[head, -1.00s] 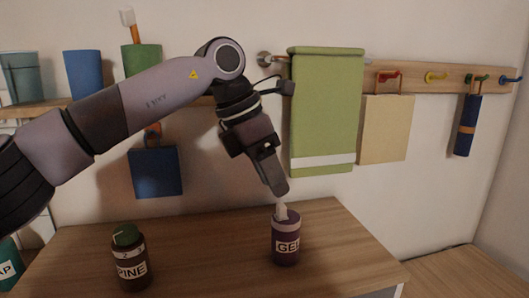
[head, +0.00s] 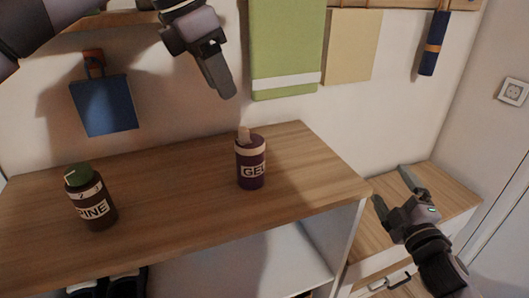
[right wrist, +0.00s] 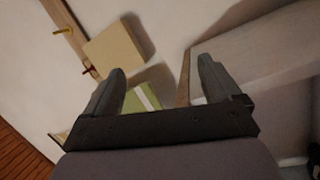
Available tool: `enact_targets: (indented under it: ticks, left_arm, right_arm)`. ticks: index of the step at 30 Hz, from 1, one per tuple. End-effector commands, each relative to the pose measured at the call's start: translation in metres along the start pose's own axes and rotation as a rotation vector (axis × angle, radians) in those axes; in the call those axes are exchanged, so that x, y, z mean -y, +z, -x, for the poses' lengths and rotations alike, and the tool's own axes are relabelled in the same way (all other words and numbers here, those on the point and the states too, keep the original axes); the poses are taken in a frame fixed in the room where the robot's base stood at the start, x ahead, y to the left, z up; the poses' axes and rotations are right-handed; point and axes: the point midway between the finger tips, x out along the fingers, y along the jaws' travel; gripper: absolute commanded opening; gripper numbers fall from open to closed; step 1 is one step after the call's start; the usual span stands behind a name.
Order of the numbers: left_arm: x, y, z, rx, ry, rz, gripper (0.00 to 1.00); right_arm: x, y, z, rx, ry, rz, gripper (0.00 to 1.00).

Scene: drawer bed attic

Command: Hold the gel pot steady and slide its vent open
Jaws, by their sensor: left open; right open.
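The gel pot (head: 250,166) is a dark purple cylinder with a "GEL" label and a pale band near its top. It stands upright on the wooden cabinet top (head: 170,185), with a light beige vent piece (head: 243,134) sticking up from its top. My left gripper (head: 220,90) hangs open and empty above the pot and a little to its left, apart from it. My right gripper (head: 395,203) is open and empty to the right of the cabinet top, well away from the pot. Its fingers also show apart in the right wrist view (right wrist: 160,85).
A brown "PINE" bottle (head: 92,205) with a green cap stands at the left of the cabinet top. A green towel (head: 284,50), a beige cloth (head: 350,45) and a blue item (head: 105,107) hang on the wall behind. A lower drawer unit (head: 450,200) stands at right. The top between bottle and pot is clear.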

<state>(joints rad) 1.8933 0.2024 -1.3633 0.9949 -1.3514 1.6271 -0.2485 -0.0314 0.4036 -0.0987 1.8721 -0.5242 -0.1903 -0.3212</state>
Motion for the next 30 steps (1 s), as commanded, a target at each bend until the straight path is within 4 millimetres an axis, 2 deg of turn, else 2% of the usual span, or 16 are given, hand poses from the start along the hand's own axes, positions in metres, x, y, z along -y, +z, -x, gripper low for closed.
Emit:
enact_targets:
  ticks: [1,3,9,15,18,21,23,26,29,30]
  left_arm:
    - [0.000,0.000,0.000,0.000,0.000,0.000,0.43]
    - [0.000,0.000,0.000,0.000,0.000,0.000,0.43]
    - [0.000,0.000,0.000,0.000,0.000,0.000,0.43]
    - [0.000,0.000,0.000,0.000,-0.001,0.000,0.43]
    - [0.000,0.000,0.000,0.000,0.000,0.000,0.43]
    - [0.000,0.000,0.000,0.000,0.000,0.000,0.43]
    - [0.000,0.000,0.000,0.000,0.000,0.000,0.43]
    - [0.000,0.000,0.000,0.000,0.000,0.000,0.43]
    - [0.000,0.000,0.000,0.000,0.000,0.000,0.43]
    - [0.000,0.000,0.000,0.000,0.000,0.000,0.43]
  right_arm:
    - [-0.023,-0.014,-0.013,-0.048,0.056,0.123,0.91]
    - [-0.051,-0.036,-0.026,-0.108,0.132,0.308,0.91]
    - [-0.119,-0.106,-0.046,-0.235,0.376,0.866,0.91]
    - [-0.172,-0.171,-0.049,-0.274,0.651,1.440,0.91]
    - [-0.191,-0.201,-0.047,-0.263,0.798,1.738,0.91]
    - [-0.201,-0.231,-0.043,-0.238,0.953,2.056,0.91]
    - [-0.201,-0.247,-0.040,-0.222,1.044,2.239,0.91]
    - [-0.191,-0.270,-0.035,-0.202,1.190,2.533,0.91]
    - [-0.172,-0.288,-0.032,-0.191,1.338,2.811,0.91]
    - [-0.163,-0.293,-0.031,0.177,-1.313,-2.740,0.91]
